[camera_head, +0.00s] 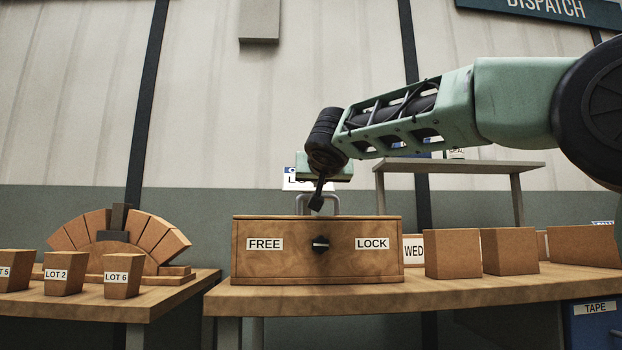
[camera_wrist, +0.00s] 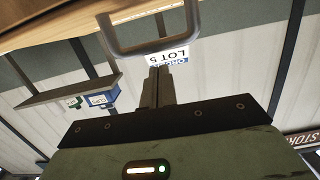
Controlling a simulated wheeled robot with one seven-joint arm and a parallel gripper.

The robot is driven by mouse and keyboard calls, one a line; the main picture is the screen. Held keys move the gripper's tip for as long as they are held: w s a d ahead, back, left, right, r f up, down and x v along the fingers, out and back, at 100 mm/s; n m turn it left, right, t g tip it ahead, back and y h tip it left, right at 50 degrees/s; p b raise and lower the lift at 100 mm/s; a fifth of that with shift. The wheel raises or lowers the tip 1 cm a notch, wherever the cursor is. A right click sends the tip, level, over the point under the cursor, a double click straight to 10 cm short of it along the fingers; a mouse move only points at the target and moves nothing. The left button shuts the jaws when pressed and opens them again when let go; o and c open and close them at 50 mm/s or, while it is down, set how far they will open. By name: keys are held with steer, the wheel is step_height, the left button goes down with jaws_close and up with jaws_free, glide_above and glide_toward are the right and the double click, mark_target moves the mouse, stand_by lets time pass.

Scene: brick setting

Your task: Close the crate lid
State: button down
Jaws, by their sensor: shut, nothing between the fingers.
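The wooden crate (camera_head: 290,265) stands on the right-hand bench in the head view. Its front has a FREE label, a LOCK label and a dark turn knob (camera_head: 320,244) between them. A grey loop handle (camera_head: 336,203) rises above the crate's top edge; in the wrist view the handle (camera_wrist: 150,47) stands on a wooden surface. The lid is edge-on in the head view, so I cannot tell whether it is fully down. My gripper (camera_head: 316,206) points down over the crate's top near the handle. Its fingers (camera_wrist: 160,72) are together and empty; contact with the handle is unclear.
Brown blocks (camera_head: 510,251) and a WED sign (camera_head: 413,250) stand right of the crate. A raised shelf (camera_head: 460,166) is behind. The left bench holds lot blocks (camera_head: 122,276) and a brick arch (camera_head: 165,243). A gap separates the benches. Space above the crate's left is clear.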

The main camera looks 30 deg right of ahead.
steer(key=shift+s+a+f+b, duration=0.15)
steer(key=shift+f+b, duration=0.4)
steer(key=shift+b, duration=0.4)
steer(key=shift+s+d+f+b, duration=0.15)
steer(key=shift+f+b, duration=0.35)
steer(key=shift+b, duration=0.45)
steer(key=shift+a+f, duration=0.1)
